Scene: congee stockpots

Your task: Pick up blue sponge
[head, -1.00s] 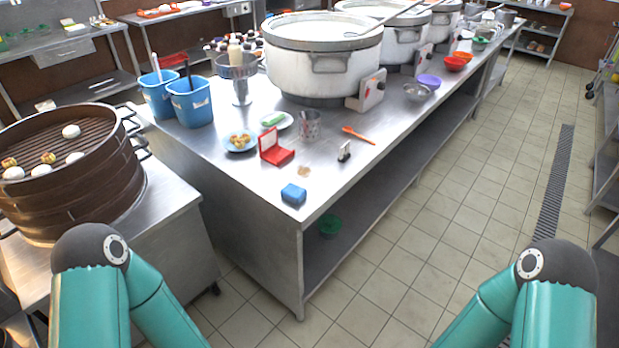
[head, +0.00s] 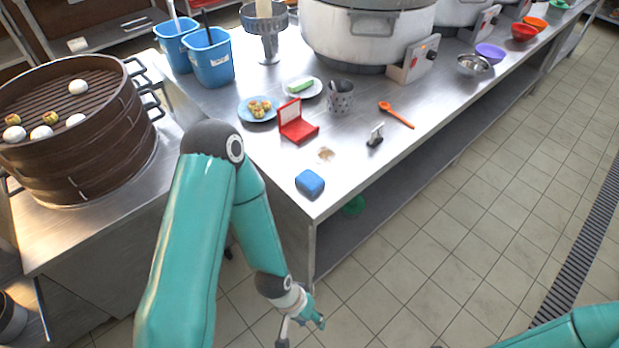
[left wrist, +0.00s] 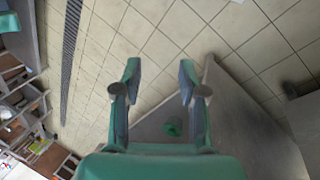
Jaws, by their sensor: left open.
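The blue sponge (head: 310,183) lies on the steel table (head: 345,190), near its front left corner. My left gripper (head: 301,333) is at the bottom of the head view, below the table's front corner and apart from the sponge. In the left wrist view my left gripper (left wrist: 160,95) has its two fingers spread with nothing between them. The sponge is not seen in the left wrist view. My right arm shows only as a teal link at the lower right of the head view, and its gripper is out of sight.
Near the sponge are a red open box (head: 297,125), a small black-and-silver stand (head: 375,137), a metal cup (head: 340,97) and an orange spoon (head: 396,115). Blue buckets (head: 209,58) and a large pot (head: 365,35) stand behind. A bamboo steamer (head: 75,150) is at left. Tiled floor is open at right.

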